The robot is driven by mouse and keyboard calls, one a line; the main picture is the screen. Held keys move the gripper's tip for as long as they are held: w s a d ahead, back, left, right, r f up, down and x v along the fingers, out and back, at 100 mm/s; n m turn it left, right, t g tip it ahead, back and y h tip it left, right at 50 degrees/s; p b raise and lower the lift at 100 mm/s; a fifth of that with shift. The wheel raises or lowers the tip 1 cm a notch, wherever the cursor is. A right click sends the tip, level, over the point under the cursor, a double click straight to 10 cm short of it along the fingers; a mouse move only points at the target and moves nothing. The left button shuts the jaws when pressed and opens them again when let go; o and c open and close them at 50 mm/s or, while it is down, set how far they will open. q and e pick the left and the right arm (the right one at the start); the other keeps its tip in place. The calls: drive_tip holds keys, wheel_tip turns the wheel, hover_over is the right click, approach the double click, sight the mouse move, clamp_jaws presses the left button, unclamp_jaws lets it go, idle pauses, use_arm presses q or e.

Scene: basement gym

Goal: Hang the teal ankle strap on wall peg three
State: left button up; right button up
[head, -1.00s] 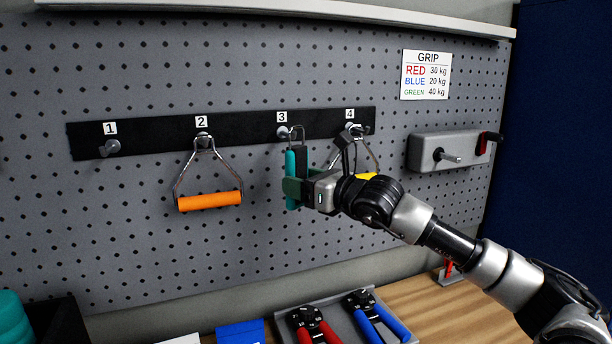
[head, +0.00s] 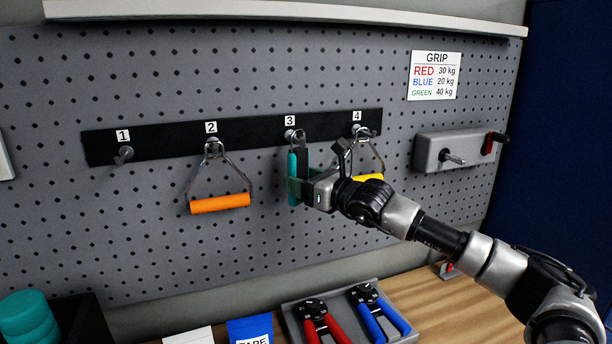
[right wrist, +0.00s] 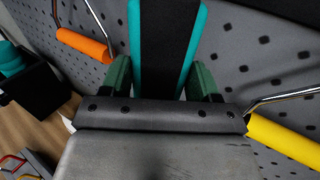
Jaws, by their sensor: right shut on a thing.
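The teal ankle strap (head: 292,178), with a black middle band, hangs upright in front of the pegboard just below peg three (head: 290,134). Its metal ring (head: 299,138) is at the peg, overlapping it in the head view; I cannot tell whether the peg passes through it. My right gripper (head: 301,188) is shut on the strap from the right. In the right wrist view the strap (right wrist: 168,45) stands between the two green fingers of the gripper (right wrist: 163,78). My left gripper is not in view.
An orange-handled grip (head: 220,203) hangs on peg two. A yellow-handled grip (head: 368,178) hangs on peg four, close behind my right gripper. Peg one (head: 124,154) is bare. A grey box with a crank (head: 430,151) sticks out at right. A tray (head: 292,318) of hand grips lies below.

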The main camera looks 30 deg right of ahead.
drive_tip(key=shift+w+d+f, duration=0.15)
drive_tip(key=shift+w+f, duration=0.2)
drive_tip(key=shift+w, duration=0.25)
drive_tip(key=shift+w+f, duration=0.25)
drive_tip(key=shift+f, duration=0.15)
drive_tip(key=o, duration=1.1)
drive_tip(key=shift+c, duration=0.2)
drive_tip(key=shift+d, duration=0.1)
